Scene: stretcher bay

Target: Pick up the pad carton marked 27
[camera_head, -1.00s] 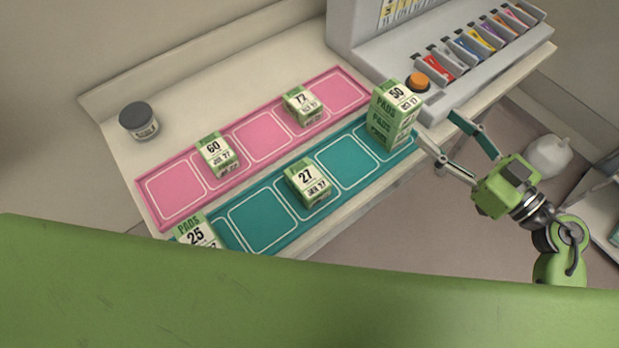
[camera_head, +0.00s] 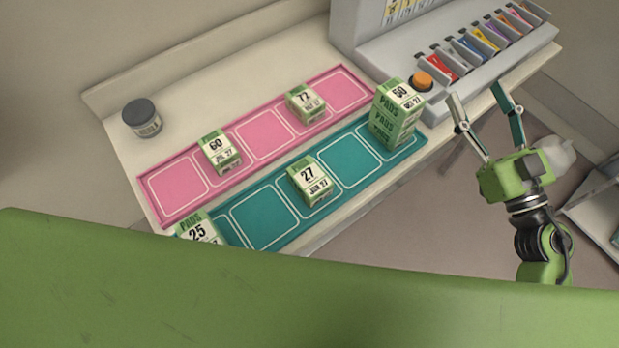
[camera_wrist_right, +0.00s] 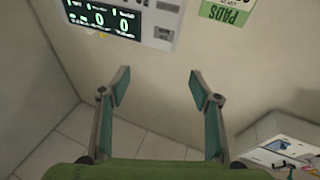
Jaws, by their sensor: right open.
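The pad carton marked 27 (camera_head: 311,183) is a small green and white box on the teal tray (camera_head: 262,215), in one of its outlined cells near the middle. My right gripper (camera_head: 483,103) is open and empty. It is to the right of the carton and well apart from it, beyond the tray's right end, near the counter edge. In the right wrist view its two fingers (camera_wrist_right: 157,88) are spread with nothing between them, and the carton marked 27 does not show there. My left gripper is in neither view.
A taller carton stack (camera_head: 394,113) stands on the teal tray's right end, between gripper and carton. Carton 25 (camera_head: 196,229) is at the left end. The pink tray (camera_head: 262,134) behind holds cartons 60 (camera_head: 220,152) and 72 (camera_head: 305,103). An orange button (camera_head: 421,81) and a dark-lidded jar (camera_head: 142,118) are nearby.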

